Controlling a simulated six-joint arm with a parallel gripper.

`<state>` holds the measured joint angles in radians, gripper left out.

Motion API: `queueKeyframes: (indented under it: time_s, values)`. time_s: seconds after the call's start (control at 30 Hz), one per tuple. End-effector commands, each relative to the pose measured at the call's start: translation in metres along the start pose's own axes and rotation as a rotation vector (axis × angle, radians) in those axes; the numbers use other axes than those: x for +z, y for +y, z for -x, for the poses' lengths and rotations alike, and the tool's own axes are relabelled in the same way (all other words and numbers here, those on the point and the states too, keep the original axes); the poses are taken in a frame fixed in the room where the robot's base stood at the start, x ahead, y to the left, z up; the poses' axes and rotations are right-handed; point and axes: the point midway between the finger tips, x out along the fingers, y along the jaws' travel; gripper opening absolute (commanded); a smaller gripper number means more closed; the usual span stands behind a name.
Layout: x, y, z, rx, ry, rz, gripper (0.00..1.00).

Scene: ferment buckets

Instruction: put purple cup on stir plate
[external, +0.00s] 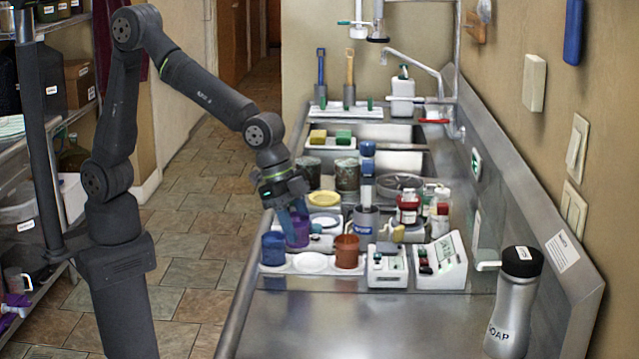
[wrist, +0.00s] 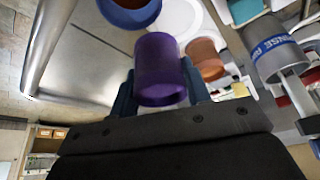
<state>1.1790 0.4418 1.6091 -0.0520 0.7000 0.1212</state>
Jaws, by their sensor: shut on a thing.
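The purple cup (external: 297,234) is between the fingers of my gripper (external: 291,212), just behind the white tray. In the wrist view the purple cup (wrist: 160,68) sits between the two blue fingers of my gripper (wrist: 160,90), which are shut on it. I cannot tell whether its base touches anything.
The white tray (external: 275,268) holds a blue cup (external: 273,249), a white disc (external: 312,263) and a brown cup (external: 347,251). A grey labelled beaker (external: 365,222) and several bottles crowd behind. A soap bottle (external: 512,305) stands at the right. The front counter (external: 370,325) is clear.

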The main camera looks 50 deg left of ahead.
Motion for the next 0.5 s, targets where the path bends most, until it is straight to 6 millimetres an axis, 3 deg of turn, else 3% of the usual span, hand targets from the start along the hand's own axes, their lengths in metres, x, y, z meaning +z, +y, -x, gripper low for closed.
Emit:
queueKeyframes:
  time_s: [0.1, 0.3, 0.5]
  values:
    - [0.003, 0.025, 0.019, 0.001, 0.003, -0.004, 0.20]
    - [0.007, 0.056, 0.042, 0.000, 0.002, -0.003, 0.20]
    - [0.009, 0.070, 0.056, -0.004, 0.001, 0.010, 0.20]
